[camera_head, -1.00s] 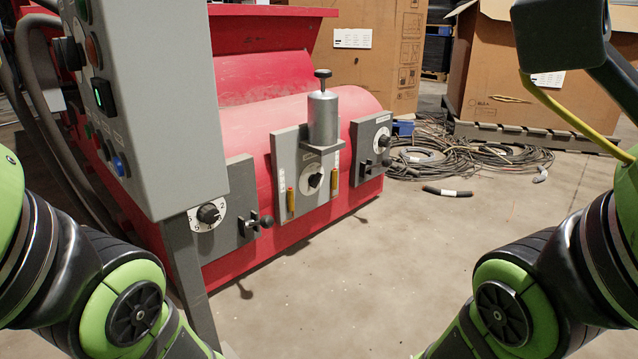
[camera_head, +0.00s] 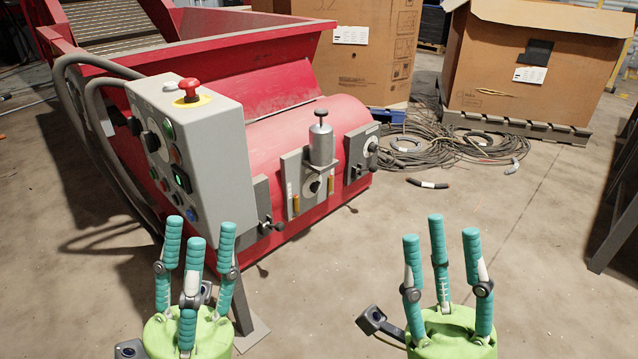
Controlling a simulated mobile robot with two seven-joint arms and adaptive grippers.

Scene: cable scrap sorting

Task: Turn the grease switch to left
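The grease switch (camera_head: 314,187) is a small dark knob on a pale dial, on the grey middle plate (camera_head: 292,167) of the red machine. It sits below the silver grease cylinder (camera_head: 321,145), with brass fittings on either side. The knob is too small to read its exact setting. My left gripper (camera_head: 199,232) has its teal fingers upright, spread and empty, in front of the control box and left of the switch. My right gripper (camera_head: 439,232) is also open and empty, over bare floor to the right of the switch. Neither gripper touches the machine.
The grey control box (camera_head: 222,140) with a red emergency button (camera_head: 190,90) stands left of the switch. Another dial plate (camera_head: 361,150) is to its right. Coiled cables (camera_head: 455,145) and cardboard boxes (camera_head: 520,65) lie behind.

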